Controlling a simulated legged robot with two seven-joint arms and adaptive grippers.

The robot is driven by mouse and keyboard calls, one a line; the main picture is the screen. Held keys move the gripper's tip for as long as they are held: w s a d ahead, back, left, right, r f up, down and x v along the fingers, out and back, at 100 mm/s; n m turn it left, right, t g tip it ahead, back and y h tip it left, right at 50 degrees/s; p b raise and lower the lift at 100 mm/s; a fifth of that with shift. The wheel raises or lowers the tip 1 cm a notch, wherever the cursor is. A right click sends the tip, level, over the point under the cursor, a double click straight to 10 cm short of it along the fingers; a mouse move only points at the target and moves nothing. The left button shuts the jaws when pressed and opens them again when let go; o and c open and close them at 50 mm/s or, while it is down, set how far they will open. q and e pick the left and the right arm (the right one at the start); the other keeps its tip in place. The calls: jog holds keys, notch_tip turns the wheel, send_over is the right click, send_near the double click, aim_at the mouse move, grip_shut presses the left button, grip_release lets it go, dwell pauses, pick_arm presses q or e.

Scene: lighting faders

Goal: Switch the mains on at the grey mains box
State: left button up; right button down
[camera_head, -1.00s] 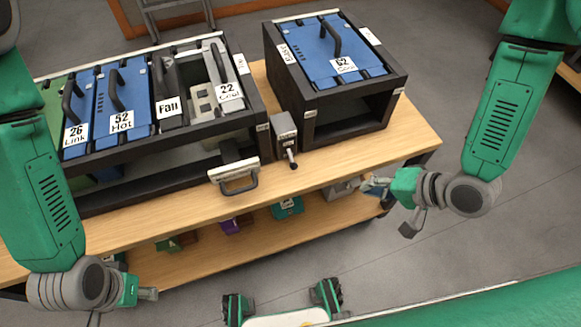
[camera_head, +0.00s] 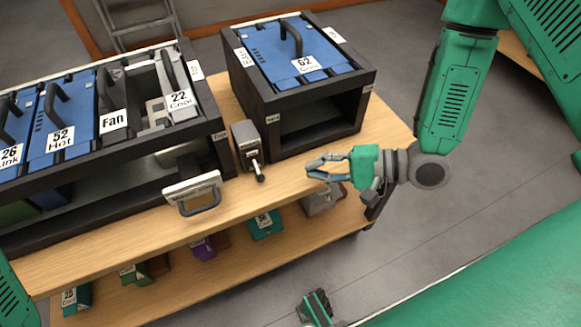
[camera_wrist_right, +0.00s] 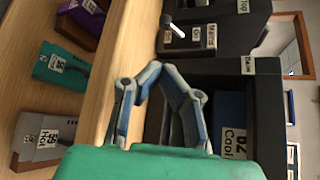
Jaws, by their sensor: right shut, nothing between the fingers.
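The grey mains box (camera_head: 244,140) stands on the wooden bench between the two black racks. My left gripper is out of view.
The right black rack (camera_head: 309,122) with a blue module stands just behind my right gripper. The left rack (camera_head: 110,165) has a drawer-like handle (camera_head: 194,194) jutting forward, left of the box. Several labelled blocks lie on the lower shelf (camera_head: 215,275).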

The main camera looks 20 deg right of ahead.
aim_at(274, 179)
jog(key=b+x, duration=0.2)
jog(key=x, duration=0.7)
jog(key=shift+s+a, duration=0.1)
jog(key=shift+s, duration=0.1)
jog(key=shift+w+a, duration=0.2)
jog(key=shift+w, duration=0.05)
